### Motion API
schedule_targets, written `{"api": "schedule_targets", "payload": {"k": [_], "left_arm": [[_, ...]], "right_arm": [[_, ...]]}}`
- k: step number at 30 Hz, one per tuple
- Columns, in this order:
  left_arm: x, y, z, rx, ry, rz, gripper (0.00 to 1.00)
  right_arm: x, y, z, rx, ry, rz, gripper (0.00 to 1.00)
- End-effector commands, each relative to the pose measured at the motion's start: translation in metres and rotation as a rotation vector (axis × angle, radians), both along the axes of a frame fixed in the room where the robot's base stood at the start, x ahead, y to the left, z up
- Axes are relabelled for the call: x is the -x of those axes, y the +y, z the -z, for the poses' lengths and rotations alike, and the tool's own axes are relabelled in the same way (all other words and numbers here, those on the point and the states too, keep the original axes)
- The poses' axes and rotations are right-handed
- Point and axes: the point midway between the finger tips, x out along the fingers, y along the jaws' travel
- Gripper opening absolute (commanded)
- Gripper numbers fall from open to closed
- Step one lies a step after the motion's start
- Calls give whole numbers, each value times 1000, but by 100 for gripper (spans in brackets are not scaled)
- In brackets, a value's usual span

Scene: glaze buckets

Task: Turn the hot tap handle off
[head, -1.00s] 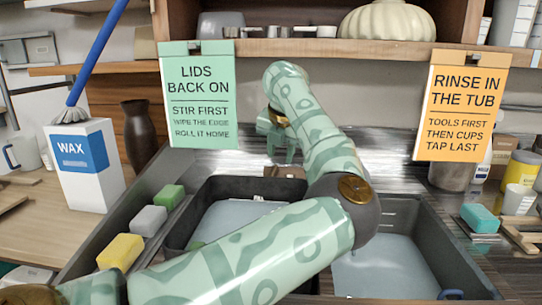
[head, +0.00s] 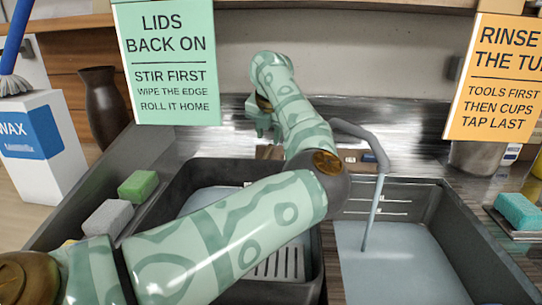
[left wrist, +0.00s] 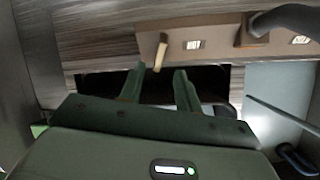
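The grey tap spout (head: 365,140) arches over the right basin, and a stream of water (head: 373,205) runs from it. In the head view my left gripper (head: 266,128) is at the back of the sink, with my arm hiding much of the tap area. My right gripper is not in view.
A left basin (head: 180,215) and a water-filled right basin (head: 450,235) lie below. A green sponge (head: 138,186) and a grey sponge (head: 108,217) sit on the left rim. A green sign (head: 168,62) and an orange sign (head: 495,80) hang above.

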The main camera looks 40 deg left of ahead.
Motion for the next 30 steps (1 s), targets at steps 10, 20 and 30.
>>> {"api": "schedule_targets", "payload": {"k": [10,20,30], "left_arm": [[-17,20,57,0,2,0,34],[-18,22,59,1,-2,0,34],[-18,21,59,0,-1,0,0]], "right_arm": [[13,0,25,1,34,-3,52],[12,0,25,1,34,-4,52],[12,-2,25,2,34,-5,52]]}}
